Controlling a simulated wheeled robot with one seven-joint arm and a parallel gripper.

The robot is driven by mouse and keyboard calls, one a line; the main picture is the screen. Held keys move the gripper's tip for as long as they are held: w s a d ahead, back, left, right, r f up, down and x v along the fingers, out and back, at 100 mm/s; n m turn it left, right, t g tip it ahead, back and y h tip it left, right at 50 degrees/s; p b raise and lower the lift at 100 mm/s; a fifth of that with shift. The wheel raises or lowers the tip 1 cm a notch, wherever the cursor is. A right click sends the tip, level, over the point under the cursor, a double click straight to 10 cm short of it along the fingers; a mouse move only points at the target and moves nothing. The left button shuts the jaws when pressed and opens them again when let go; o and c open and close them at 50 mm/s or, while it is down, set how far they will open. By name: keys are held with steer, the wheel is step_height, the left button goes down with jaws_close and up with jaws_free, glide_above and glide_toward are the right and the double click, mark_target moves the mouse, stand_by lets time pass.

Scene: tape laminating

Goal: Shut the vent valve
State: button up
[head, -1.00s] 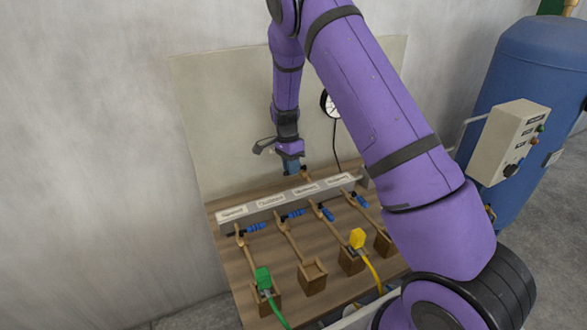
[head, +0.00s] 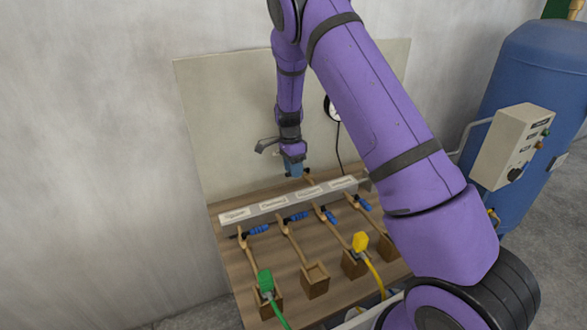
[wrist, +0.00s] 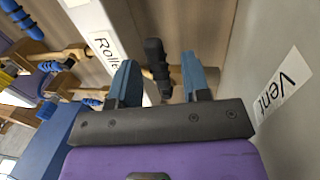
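In the wrist view, the vent valve's black handle (wrist: 157,62) stands between the two blue fingers of my gripper (wrist: 160,82). A gap shows on both sides, so the gripper is open; I cannot tell how deep the handle sits between the fingers. The white "Vent" label (wrist: 277,92) is on the pale panel to the right. In the head view, my gripper (head: 292,169) points down behind the label strip, near the back panel. A small brass fitting (head: 308,176) shows just right of it; the black handle is hidden there.
A label strip (head: 270,208) crosses the wooden board. Several blue-handled valves (head: 258,229) sit in front of it, with a green plug (head: 265,281) and a yellow plug (head: 360,242) in wooden blocks. A gauge (head: 331,108) is on the back panel. A blue tank (head: 525,75) stands right.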

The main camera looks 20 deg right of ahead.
steer(key=shift+r, duration=0.5)
step_height(320, 180, up, 3)
steer(key=shift+f, duration=0.2)
steer(key=s+a+r, duration=0.1)
steer(key=s+a, duration=0.1)
steer(key=s, duration=1.4)
steer(key=shift+r, duration=0.2)
steer(key=shift+r, duration=0.1)
